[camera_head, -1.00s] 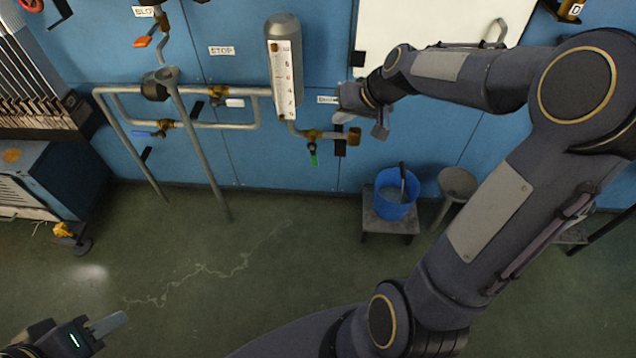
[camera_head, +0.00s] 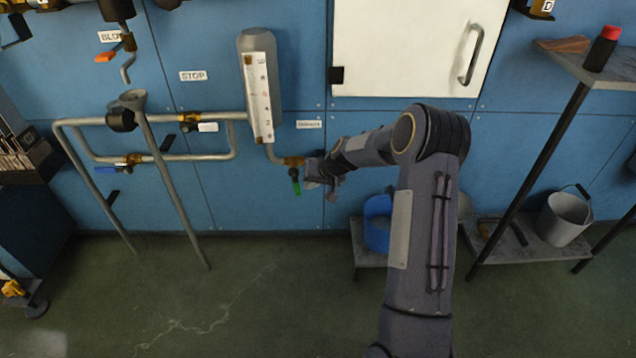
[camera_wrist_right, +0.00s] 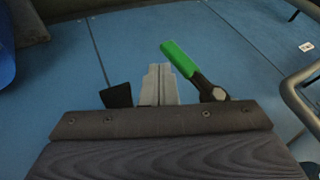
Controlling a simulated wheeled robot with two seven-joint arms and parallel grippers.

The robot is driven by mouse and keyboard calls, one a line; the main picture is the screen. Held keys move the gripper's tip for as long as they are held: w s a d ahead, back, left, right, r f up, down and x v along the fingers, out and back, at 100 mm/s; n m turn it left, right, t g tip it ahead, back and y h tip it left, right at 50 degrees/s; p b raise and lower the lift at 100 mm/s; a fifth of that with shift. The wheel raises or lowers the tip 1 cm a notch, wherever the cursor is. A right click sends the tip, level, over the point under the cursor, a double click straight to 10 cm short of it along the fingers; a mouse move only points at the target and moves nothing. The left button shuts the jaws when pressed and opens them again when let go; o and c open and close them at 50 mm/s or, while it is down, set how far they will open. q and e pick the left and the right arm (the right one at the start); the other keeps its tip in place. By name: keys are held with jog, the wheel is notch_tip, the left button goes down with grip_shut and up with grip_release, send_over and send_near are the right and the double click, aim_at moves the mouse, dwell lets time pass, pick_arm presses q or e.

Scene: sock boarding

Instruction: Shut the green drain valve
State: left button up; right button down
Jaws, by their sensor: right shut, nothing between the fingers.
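The drain valve has a brass body (camera_head: 292,161) at the foot of the sight gauge, on a short bent pipe. Its green handle (camera_head: 296,184) hangs down from the body. My right gripper (camera_head: 312,182) is just right of the handle, shut and empty. In the right wrist view the green handle (camera_wrist_right: 179,58) slants up and left from its dark stem, just right of my shut fingertips (camera_wrist_right: 158,72). A small gap shows between fingers and handle there. The gripper hides the pipe end right of the valve in the head view. My left gripper is out of view.
A grey bucket (camera_head: 565,218) is further right. The floor in front is clear.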

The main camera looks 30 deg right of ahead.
jog(key=shift+x, duration=0.8)
jog(key=shift+w+a+f+b, duration=0.3)
jog(key=shift+w+a+b, duration=0.05)
jog(key=shift+a, duration=0.35)
